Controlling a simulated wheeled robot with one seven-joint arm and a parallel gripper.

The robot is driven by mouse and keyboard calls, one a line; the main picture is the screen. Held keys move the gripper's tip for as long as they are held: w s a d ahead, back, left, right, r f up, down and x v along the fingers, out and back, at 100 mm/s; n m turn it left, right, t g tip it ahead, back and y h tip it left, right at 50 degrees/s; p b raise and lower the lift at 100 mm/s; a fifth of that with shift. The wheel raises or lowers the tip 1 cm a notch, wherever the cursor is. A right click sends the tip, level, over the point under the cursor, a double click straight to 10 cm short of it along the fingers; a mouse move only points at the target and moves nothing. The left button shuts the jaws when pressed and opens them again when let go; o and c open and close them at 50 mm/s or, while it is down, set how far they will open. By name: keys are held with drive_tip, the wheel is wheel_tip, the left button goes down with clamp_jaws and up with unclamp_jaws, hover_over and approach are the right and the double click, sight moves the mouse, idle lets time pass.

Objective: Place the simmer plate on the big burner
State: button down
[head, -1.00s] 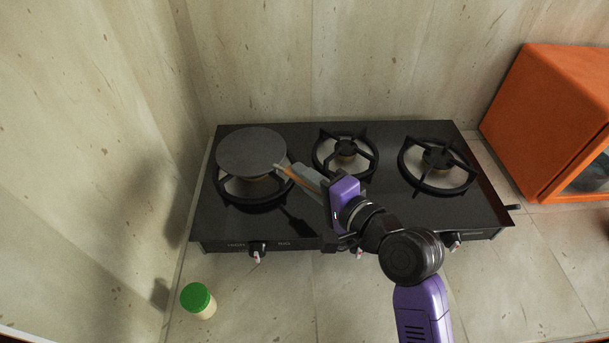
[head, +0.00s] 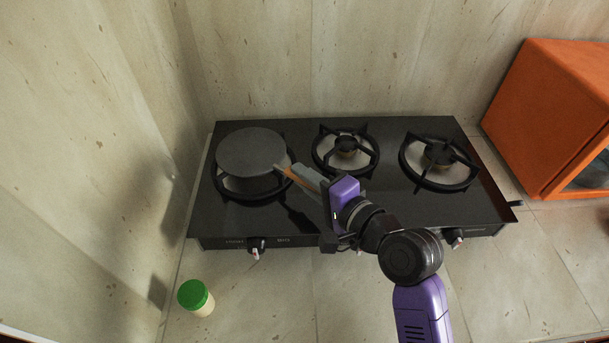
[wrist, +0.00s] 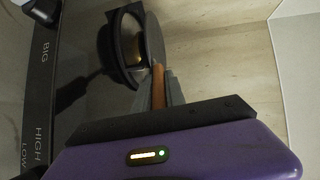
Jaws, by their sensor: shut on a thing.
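The simmer plate (head: 251,151) is a dark grey disc with an orange-brown handle (head: 287,173). It is over the left burner, the big burner (head: 254,189), and covers most of its grate. A gap shows between the disc and the front of the grate, so it looks a little raised; I cannot tell whether its far edge touches. My gripper (head: 300,178) is shut on the handle, to the right of the disc. In the wrist view the plate (wrist: 154,48) shows nearly edge-on beside the grate (wrist: 124,45), with the handle (wrist: 158,88) between my fingers.
The black stove (head: 300,213) has two more burners, a middle one (head: 346,150) and a right one (head: 438,158), both empty. A green-lidded jar (head: 196,298) stands in front at the left. An orange cabinet (head: 545,110) stands at the right. Walls close in behind and left.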

drive_tip(key=shift+f, duration=0.2)
drive_tip(key=c, duration=1.3)
unclamp_jaws()
drive_tip(key=shift+f, duration=0.1)
drive_tip(key=shift+s, duration=0.1)
drive_tip(key=b+v, duration=0.1)
drive_tip(key=v, duration=0.6)
drive_tip(key=shift+s+d, duration=0.2)
drive_tip(key=shift+d, duration=0.05)
drive_tip(key=shift+s, duration=0.1)
